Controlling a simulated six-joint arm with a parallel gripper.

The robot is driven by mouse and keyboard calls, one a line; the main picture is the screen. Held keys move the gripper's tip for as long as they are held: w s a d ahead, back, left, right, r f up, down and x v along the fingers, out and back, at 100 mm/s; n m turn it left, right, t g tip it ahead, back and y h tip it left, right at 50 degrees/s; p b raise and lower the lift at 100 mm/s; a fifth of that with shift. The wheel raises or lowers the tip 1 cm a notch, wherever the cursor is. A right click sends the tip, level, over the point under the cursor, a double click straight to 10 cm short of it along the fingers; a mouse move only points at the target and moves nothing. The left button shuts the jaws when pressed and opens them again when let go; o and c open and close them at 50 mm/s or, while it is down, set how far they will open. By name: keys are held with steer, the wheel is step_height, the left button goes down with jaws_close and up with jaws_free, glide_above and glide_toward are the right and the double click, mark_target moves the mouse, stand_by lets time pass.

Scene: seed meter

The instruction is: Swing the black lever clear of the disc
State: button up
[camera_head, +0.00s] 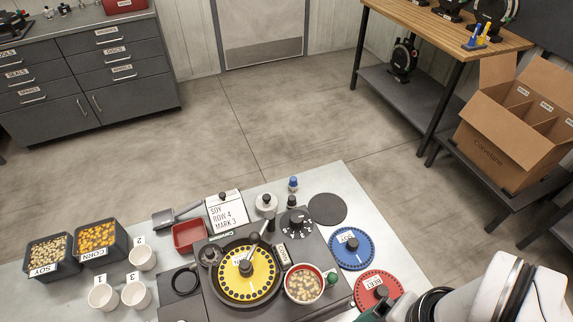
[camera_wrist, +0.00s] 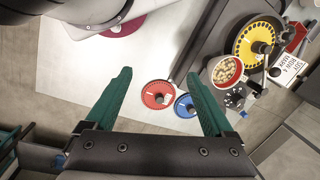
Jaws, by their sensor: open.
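The yellow disc (camera_head: 262,288) lies in the dark seed meter (camera_head: 215,308), with a dark knob at its centre. A slim lever with a dark end (camera_head: 254,239) reaches over the disc's upper part, close to the hub; its exact contact with the disc is too small to tell. The disc also shows at the upper right of the wrist view (camera_wrist: 245,35). My gripper (camera_wrist: 157,74) is open and empty, with green fingers apart above the table's right side. It is well away from the disc and lever.
A red bowl of seeds (camera_head: 305,285) sits at the disc's right. The blue disc (camera_head: 351,262) and red disc (camera_head: 366,284) lie further right on the pale table (camera_head: 335,195). Seed bins (camera_head: 62,268) and white cups (camera_head: 141,258) stand left.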

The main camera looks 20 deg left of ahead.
steer(key=w+a+r+n, duration=0.1)
steer(key=w+a+n, duration=0.1)
steer(key=n, duration=0.1)
steer(key=w+a+r+n, duration=0.2)
steer(key=w+n, duration=0.1)
steer(key=n, duration=0.1)
steer(key=w+a+r+n, duration=0.2)
steer(key=n, duration=0.1)
steer(key=shift+w+r+n+h, duration=0.1)
steer(key=shift+w+n+h, duration=0.2)
steer(key=shift+w+h, duration=0.1)
steer(key=c, duration=0.4)
step_height(320, 180, up, 3)
steer(key=n+h, duration=0.1)
steer(key=n, duration=1.7)
glide_above(254, 235)
step_height(254, 235, down, 16)
steer(key=shift+r, duration=0.25)
steer(key=shift+c, duration=0.2)
jaws_close()
